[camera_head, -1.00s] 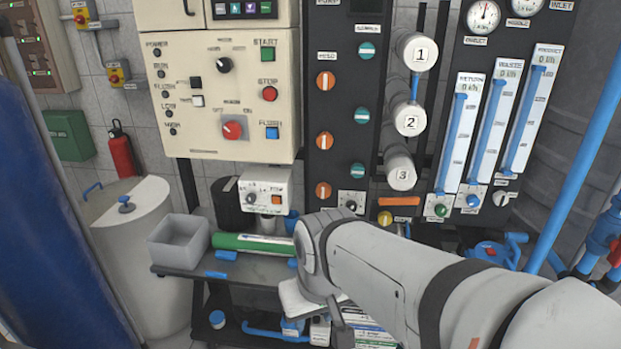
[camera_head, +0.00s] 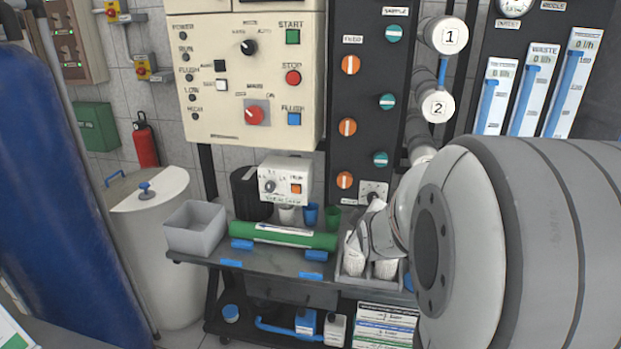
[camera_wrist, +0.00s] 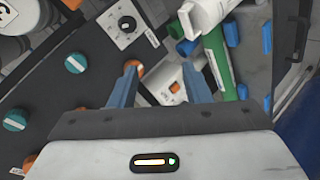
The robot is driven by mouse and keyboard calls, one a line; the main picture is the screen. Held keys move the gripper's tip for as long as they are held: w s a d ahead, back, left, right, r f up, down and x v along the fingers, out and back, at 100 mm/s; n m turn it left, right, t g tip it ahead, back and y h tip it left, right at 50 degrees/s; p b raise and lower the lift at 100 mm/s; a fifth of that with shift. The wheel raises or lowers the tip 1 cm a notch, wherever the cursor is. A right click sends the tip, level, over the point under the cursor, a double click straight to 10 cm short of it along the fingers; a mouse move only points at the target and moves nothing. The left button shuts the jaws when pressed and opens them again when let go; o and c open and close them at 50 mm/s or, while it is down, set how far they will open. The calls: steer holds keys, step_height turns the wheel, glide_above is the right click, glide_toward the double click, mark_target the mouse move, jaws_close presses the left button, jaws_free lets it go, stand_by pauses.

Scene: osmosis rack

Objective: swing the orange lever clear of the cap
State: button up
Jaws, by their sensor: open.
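The orange lever cannot be made out in either view now; in the head view my arm covers the area below the numbered caps where it showed earlier. Cap 1 (camera_head: 450,36) and cap 2 (camera_head: 438,106) are visible, white and round, on horizontal housings. Cap 3 is hidden behind my arm. My gripper (camera_wrist: 160,82) is open, with nothing between its two blue-grey fingers in the wrist view. It points toward the lower black panel and bench. A white dial plate (camera_wrist: 126,27) lies beyond the left finger; it also shows in the head view (camera_head: 373,191).
A bench (camera_head: 283,263) below holds a grey bin (camera_head: 194,228), a green cylinder (camera_head: 282,236) and small cups. The green cylinder also shows in the wrist view (camera_wrist: 219,62). Orange and teal knobs stud the black panel (camera_head: 367,78). Flow meters (camera_head: 533,90) stand at the right.

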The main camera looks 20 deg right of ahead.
steer(key=w+d+n+t+h+b, duration=0.1)
steer(key=d+n+t+h+b, duration=0.3)
steer(key=d, duration=0.9)
steer(key=shift+n+h, duration=0.4)
steer(key=shift+n, duration=0.2)
steer(key=p+x, duration=0.2)
steer(key=x, duration=0.6)
steer(key=shift+c, duration=0.2)
steer(key=c, duration=0.9)
steer(key=shift+f, duration=0.1)
jaws_close()
